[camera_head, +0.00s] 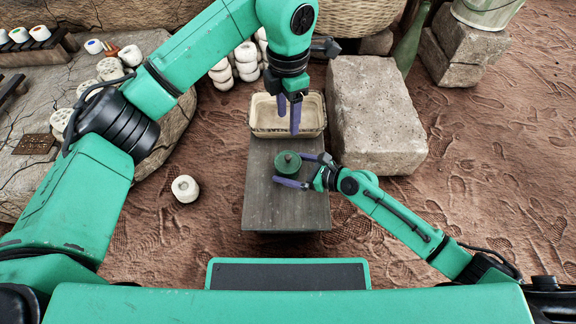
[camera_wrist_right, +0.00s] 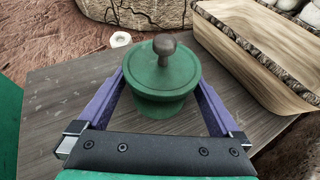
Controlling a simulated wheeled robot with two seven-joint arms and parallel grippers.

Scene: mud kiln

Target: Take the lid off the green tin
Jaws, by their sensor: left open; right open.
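The green tin (camera_head: 286,168) stands upright on a dark wooden board (camera_head: 262,208). Its round green lid (camera_wrist_right: 174,76) with a brown knob (camera_wrist_right: 164,44) sits on top. My right gripper (camera_head: 304,170) is open, with its purple fingers on either side of the tin. In the right wrist view the fingers (camera_wrist_right: 160,92) flank the tin's body below the lid, and I cannot tell whether they touch it.
A cream rectangular basin (camera_head: 262,128) sits at the board's far end. A large stone block (camera_head: 372,115) stands to its right. A white ring-shaped piece (camera_head: 185,188) lies on the ground at left. A stone slab (camera_head: 172,120) holds several pale pieces.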

